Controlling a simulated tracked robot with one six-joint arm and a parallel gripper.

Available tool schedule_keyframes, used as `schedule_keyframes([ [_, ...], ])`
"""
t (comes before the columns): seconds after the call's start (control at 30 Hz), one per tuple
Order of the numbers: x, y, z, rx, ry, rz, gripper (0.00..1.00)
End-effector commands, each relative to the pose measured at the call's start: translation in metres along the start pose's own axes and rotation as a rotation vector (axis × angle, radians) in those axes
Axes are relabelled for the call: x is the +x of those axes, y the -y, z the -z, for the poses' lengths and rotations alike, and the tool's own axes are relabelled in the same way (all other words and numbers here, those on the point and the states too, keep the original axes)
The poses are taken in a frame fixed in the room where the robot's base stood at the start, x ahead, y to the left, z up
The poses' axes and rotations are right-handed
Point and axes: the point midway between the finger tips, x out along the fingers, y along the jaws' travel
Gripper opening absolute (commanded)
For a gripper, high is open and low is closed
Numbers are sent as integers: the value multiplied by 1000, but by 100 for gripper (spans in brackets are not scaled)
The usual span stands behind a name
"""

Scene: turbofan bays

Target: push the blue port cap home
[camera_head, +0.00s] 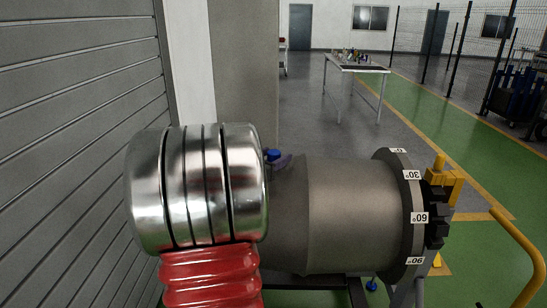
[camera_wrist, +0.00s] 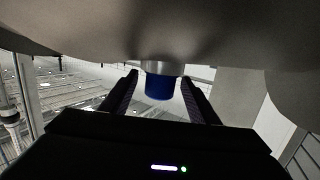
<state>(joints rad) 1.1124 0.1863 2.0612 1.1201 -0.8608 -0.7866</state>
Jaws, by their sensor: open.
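The blue port cap (camera_wrist: 159,88) sits on a short metal port neck that comes out of the curved grey casing in the wrist view. A gap of neck shows between the cap and the casing. My gripper (camera_wrist: 159,78) is open, with one dark finger on each side of the cap and a visible gap to both. In the head view a small blue piece (camera_head: 273,154) shows just past my silver wrist, beside the casing. My arm hides much of that area, and my gripper's fingers cannot be made out clearly there.
The grey turbofan casing (camera_head: 350,215) ends in a numbered flange (camera_head: 400,210) on the right. A yellow bracket (camera_head: 442,185) and handrail (camera_head: 515,255) stand beyond it. A slatted grey wall (camera_head: 80,130) is close on the left. A table (camera_head: 355,68) stands far back across open floor.

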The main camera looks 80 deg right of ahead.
Motion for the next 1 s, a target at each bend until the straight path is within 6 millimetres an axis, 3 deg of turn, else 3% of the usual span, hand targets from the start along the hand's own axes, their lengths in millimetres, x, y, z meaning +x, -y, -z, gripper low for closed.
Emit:
schedule_keyframes([
  [0.27, -2, 0, 0, 0, 0, 1, 55],
  [0.43, -14, 1, 1, 0, -1, 3, 55],
  [1.0, -107, 2, 0, 1, -1, 5, 55],
])
